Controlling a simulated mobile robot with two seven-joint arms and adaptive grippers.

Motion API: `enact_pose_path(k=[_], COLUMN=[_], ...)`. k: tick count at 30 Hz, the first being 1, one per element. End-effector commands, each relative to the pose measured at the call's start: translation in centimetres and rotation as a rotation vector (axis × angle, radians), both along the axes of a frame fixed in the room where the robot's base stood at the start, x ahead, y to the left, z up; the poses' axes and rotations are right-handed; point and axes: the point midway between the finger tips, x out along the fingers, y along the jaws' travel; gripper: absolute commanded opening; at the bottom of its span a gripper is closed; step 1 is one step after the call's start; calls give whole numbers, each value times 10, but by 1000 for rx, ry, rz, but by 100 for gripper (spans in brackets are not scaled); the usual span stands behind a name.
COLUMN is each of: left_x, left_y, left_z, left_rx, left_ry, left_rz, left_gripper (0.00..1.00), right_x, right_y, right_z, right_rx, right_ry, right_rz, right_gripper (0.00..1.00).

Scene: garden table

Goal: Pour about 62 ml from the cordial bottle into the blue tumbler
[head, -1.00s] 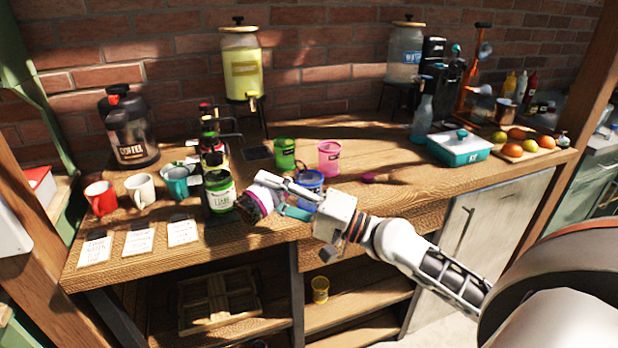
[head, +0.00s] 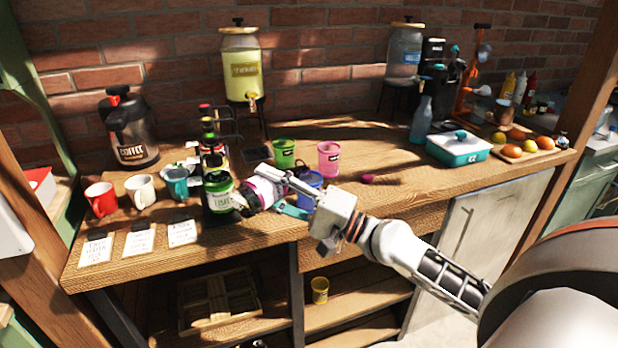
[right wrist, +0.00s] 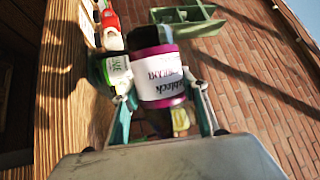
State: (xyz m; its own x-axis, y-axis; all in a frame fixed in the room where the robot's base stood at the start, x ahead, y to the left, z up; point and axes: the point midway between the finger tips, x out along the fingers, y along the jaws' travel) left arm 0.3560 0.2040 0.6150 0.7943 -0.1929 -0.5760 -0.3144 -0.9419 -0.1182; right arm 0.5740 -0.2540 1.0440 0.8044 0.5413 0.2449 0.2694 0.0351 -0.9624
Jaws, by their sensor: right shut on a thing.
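My right gripper (head: 282,188) is shut on the cordial bottle (head: 264,191), which has magenta bands, a white label and a dark end. In the head view the bottle is strongly tilted, its dark end toward the lower left, beside the green lime bottle. In the right wrist view the bottle (right wrist: 162,76) sits between the fingers (right wrist: 165,118), its label upside down. The blue tumbler (head: 309,180) stands on the table just right of the bottle, partly hidden behind my gripper. Its inside and any stream of liquid cannot be made out. My left gripper is not in view.
A green lime bottle (head: 218,192) and a rack of bottles stand close left. Green (head: 284,153) and pink (head: 328,157) tumblers stand behind. Mugs (head: 140,190) and cards (head: 139,239) are farther left. A teal box (head: 459,148) is at the right, with clear wood before it.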

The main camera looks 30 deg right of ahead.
Motion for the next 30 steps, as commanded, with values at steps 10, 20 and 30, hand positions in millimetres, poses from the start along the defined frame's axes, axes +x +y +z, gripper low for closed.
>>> enact_pose_path(k=[10,20,30], left_x=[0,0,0], left_y=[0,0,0], left_z=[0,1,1], left_rx=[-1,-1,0], left_ry=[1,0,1], left_rz=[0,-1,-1], left_gripper=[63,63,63], right_x=[-3,-4,-4], right_y=[5,8,9], right_z=[2,3,5], right_rx=[4,14,26], right_ry=[-2,1,3], right_rz=[0,0,0], right_gripper=[7,7,7])
